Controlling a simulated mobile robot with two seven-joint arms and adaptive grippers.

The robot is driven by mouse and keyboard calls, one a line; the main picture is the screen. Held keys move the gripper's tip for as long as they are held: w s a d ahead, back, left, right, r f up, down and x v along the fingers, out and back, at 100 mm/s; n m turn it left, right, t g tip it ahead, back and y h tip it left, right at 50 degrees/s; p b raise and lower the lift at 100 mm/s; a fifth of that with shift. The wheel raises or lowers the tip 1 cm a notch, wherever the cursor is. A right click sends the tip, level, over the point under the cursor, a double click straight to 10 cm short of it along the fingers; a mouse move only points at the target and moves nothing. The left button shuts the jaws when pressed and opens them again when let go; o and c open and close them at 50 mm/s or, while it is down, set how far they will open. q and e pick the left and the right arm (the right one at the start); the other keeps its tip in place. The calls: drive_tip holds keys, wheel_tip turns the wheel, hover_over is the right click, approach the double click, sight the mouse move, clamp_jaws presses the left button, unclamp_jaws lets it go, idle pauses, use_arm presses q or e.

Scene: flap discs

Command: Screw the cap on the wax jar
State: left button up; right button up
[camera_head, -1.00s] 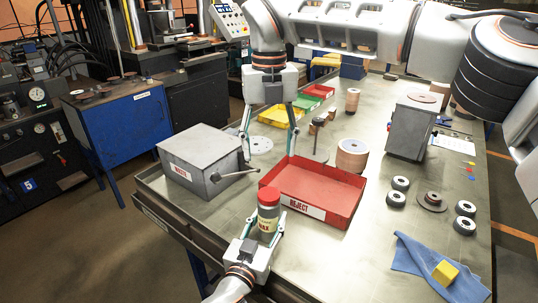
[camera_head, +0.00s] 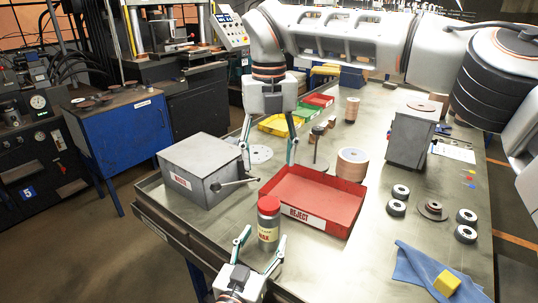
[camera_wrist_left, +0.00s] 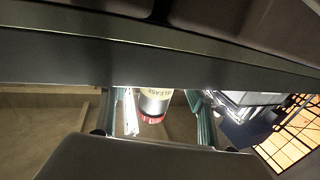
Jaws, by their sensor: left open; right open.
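The wax jar (camera_head: 267,234) stands upright near the table's front edge, with a cream label. Its red cap (camera_head: 268,205) sits level on top; I cannot tell how tight it is. In the left wrist view the jar (camera_wrist_left: 155,100) and red cap (camera_wrist_left: 150,118) show between the fingers. My left gripper (camera_head: 262,240) is open, its fingertips low beside the jar on the near side, apparently not gripping it. My right gripper (camera_head: 269,160) is open and empty, pointing down behind the jar, between the grey box and the red tray.
A red reject tray (camera_head: 325,232) is just right of the jar. A grey box (camera_head: 200,165) with a lever stands at left. Abrasive discs (camera_head: 400,191), a blue cloth (camera_head: 415,265) and a yellow block (camera_head: 447,282) lie at right. Yellow and red bins stand behind.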

sight(251, 266)
use_arm(q)
drive_tip(key=v, duration=0.7)
drive_tip(key=shift+s+a, duration=0.15)
drive_tip(key=shift+s, duration=0.15)
